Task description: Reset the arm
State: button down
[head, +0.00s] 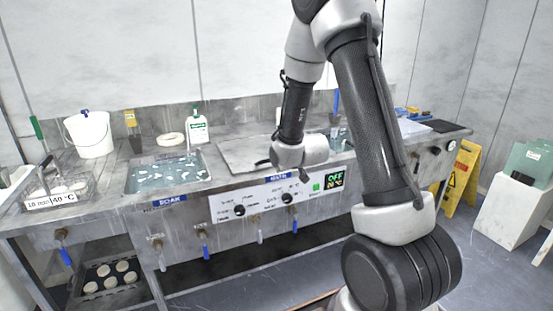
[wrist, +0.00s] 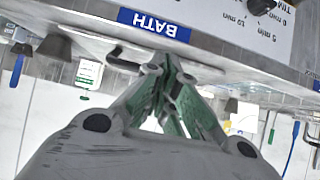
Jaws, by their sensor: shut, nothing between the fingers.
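My arm rises in the head view and bends down over the steel bench (head: 75,160), with its wrist in front of the middle of the bench. My gripper's fingers are not clear there. In the wrist view my gripper (wrist: 170,75) shows grey links and green fingers. Its fingertips are together and nothing is between them. They point toward the bench front, close below the blue BATH label (wrist: 154,24); I cannot tell whether they touch anything.
A white bucket (head: 88,135), a water basin marked SOAK (head: 165,172) and a control panel (head: 262,200) are on the bench. A yellow floor sign (head: 461,180) and a white block (head: 507,215) stand right.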

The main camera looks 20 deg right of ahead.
jog(key=s+f+g, duration=0.4)
jog(key=s, duration=0.4)
jog(key=s+f+g, duration=0.3)
jog(key=s+f, duration=0.1)
jog(key=s, duration=0.4)
jog(key=s+r, duration=1)
jog(key=r, duration=0.3)
jog(key=s+r, duration=1)
jog(key=r, duration=0.3)
jog(key=shift+r, duration=0.4)
jog(key=shift+w, duration=0.1)
